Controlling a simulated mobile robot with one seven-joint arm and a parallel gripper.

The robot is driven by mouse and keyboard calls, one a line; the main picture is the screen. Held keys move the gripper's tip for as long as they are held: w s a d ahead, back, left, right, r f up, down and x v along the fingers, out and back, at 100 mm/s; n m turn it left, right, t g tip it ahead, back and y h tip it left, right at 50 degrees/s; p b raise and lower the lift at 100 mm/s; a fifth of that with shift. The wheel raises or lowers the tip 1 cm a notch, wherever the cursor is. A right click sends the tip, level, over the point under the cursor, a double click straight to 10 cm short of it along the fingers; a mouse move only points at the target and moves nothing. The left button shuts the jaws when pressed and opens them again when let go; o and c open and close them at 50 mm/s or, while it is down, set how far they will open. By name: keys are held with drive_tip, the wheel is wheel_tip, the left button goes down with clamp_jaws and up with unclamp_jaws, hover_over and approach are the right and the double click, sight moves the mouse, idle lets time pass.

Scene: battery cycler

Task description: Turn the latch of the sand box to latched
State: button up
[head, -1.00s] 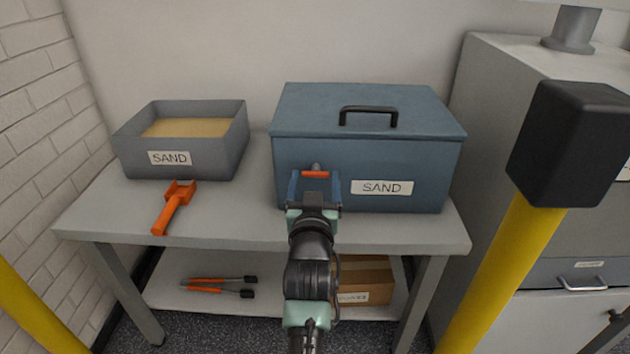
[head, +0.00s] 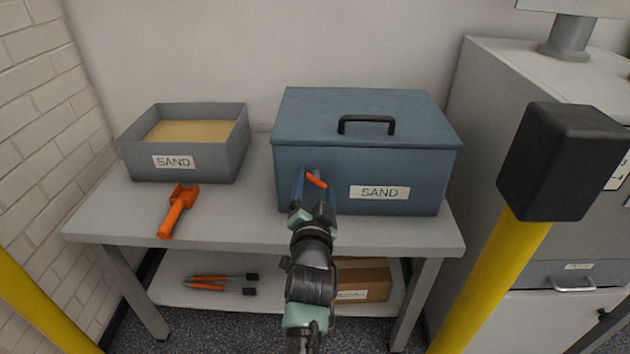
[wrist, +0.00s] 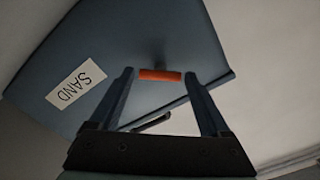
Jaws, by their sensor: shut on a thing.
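The blue sand box (head: 330,165) stands on the table with its lid down and a SAND label on its front. Its latch, an orange bar (head: 317,180), is on the front face left of the label and sits tilted, right end lower. My gripper (head: 309,182) is at the front of the box, rolled over, shut on the latch. In the wrist view the latch (wrist: 160,75) lies between the two fingertips, level with the jaws, while the box looks steeply tilted. My gripper partly hides the latch in the head view.
An open grey tray of sand (head: 205,160) stands left on the table (head: 240,225), with an orange scoop (head: 176,212) before it. A yellow post with a black top (head: 560,160) rises at the right. Tongs (head: 220,284) and a cardboard box (head: 362,280) lie below.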

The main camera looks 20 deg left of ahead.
drive_tip(key=m+p, duration=0.2)
drive_tip(key=m, duration=0.3)
drive_tip(key=shift+m, duration=0.3)
drive_tip(key=shift+m+p, duration=0.7)
drive_tip(key=shift+m, duration=1.5)
drive_tip(key=o, duration=1.2)
drive_tip(key=shift+s, duration=0.15)
drive_tip(key=p+v, duration=0.5)
drive_tip(key=v, duration=0.7)
drive_tip(key=shift+s, duration=0.35)
drive_tip(key=shift+d, duration=0.15)
